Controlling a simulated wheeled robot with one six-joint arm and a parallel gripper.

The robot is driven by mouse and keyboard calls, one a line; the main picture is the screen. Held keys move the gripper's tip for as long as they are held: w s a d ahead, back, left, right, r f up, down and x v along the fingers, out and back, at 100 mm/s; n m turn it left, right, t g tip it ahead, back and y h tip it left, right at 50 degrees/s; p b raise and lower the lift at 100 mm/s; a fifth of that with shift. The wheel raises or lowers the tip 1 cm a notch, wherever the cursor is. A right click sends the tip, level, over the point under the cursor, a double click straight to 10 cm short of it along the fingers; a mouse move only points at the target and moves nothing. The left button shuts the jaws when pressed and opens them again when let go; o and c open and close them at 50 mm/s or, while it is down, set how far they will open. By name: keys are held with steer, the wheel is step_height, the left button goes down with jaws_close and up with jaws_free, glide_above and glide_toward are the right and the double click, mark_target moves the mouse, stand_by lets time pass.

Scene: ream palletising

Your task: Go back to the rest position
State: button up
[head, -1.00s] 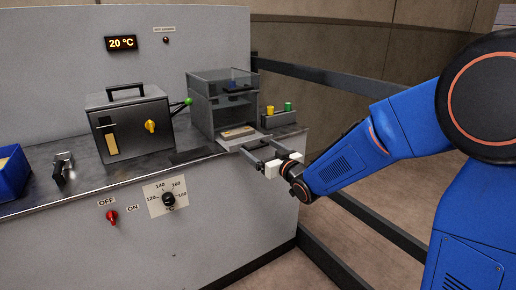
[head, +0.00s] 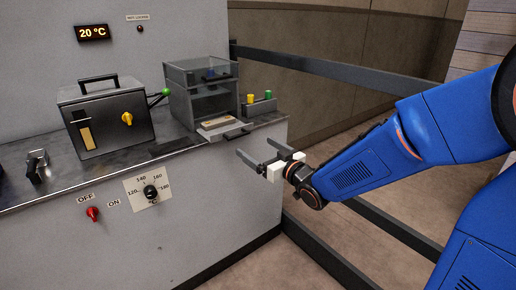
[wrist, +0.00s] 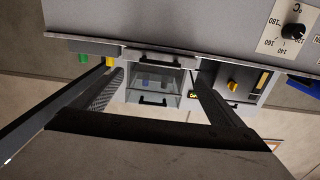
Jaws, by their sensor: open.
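My gripper (head: 257,158) is open and empty in the head view. Its two fingers point left toward the bench, in front of the bench's right end and apart from the glass-walled box. The blue arm reaches in from the right. In the wrist view the gripper's fingers (wrist: 160,88) are spread wide, with nothing between them close by. The glass-walled box (head: 202,95) stands on the bench with a flat tan piece (head: 216,122) at its front. The box also shows in the wrist view (wrist: 152,85).
A grey metal box (head: 105,118) with a yellow knob stands on the bench (head: 60,188). A yellow and a green button (head: 259,97) sit at the bench's right end. A dial (head: 150,191) and a red switch (head: 92,213) are on the front. Dark rails (head: 330,73) run behind my arm.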

steer(key=s+d+f+m+g+h, duration=0.15)
steer(key=s+d+h, duration=0.3)
steer(key=d, duration=0.45)
steer(key=s+d+f+m+g+h, duration=0.1)
steer(key=s+d+m+g+h, duration=0.2)
steer(key=s+d, duration=0.45)
steer(key=s+d+f+m+g+h, duration=0.1)
steer(key=s+d+g, duration=0.1)
steer(key=s, duration=0.9)
steer(key=s+d+f+m+g+h, duration=0.1)
steer(key=s+d, duration=0.4)
steer(key=s, duration=0.6)
steer(key=f+g, duration=0.1)
steer(key=g, duration=0.1)
steer(key=shift+s+d+g, duration=0.15)
steer(key=shift+g, duration=0.2)
steer(key=shift+f+h, duration=0.1)
steer(key=shift+h, duration=0.15)
